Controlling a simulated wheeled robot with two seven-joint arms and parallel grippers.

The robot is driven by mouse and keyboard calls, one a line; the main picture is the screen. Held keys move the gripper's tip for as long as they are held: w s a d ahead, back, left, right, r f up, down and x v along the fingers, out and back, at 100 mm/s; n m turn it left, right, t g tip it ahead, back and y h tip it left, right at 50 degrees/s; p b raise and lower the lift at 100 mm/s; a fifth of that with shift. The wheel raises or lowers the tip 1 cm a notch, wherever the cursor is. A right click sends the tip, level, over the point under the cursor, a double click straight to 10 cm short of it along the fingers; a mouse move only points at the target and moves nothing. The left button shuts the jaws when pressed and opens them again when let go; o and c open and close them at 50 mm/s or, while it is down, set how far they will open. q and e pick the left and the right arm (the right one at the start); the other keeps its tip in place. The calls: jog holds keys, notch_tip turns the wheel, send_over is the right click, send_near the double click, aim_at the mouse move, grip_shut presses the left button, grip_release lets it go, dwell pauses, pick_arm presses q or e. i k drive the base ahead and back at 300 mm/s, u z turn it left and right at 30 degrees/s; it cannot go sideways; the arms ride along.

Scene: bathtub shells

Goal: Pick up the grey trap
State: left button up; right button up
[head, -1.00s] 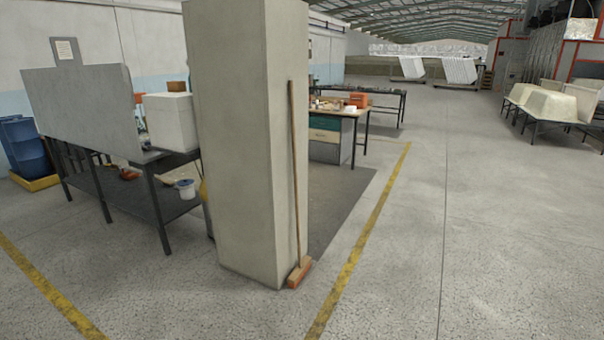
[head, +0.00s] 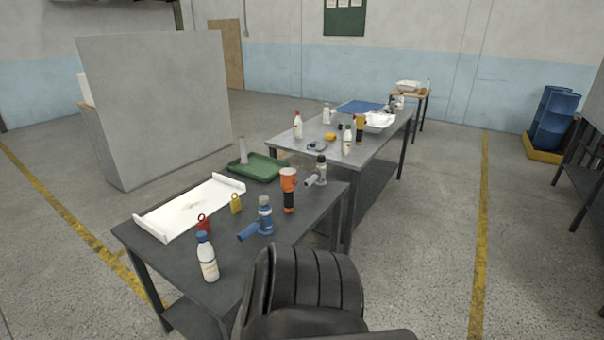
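A grey trap (head: 318,171) with a dark top stands at the far right corner of the near dark table (head: 225,285). Its short side pipe points to the left and toward me. A similar blue trap (head: 262,219) stands closer to me on the same table, with its pipe to the left. An orange and black torch-like tool (head: 288,188) stands between the two, just left of the grey trap. Neither of my grippers is in view.
A black padded chair (head: 305,280) stands at the near table's front right side. A white bottle (head: 207,258), white tray (head: 190,206) and green tray (head: 258,167) share that table. A second table (head: 380,153) stands behind. Open floor (head: 425,250) lies to the right.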

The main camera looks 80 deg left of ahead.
aim_at(318, 177)
jog(key=u, duration=1.85)
jog(key=i, duration=3.75)
jog(key=u, duration=2.9)
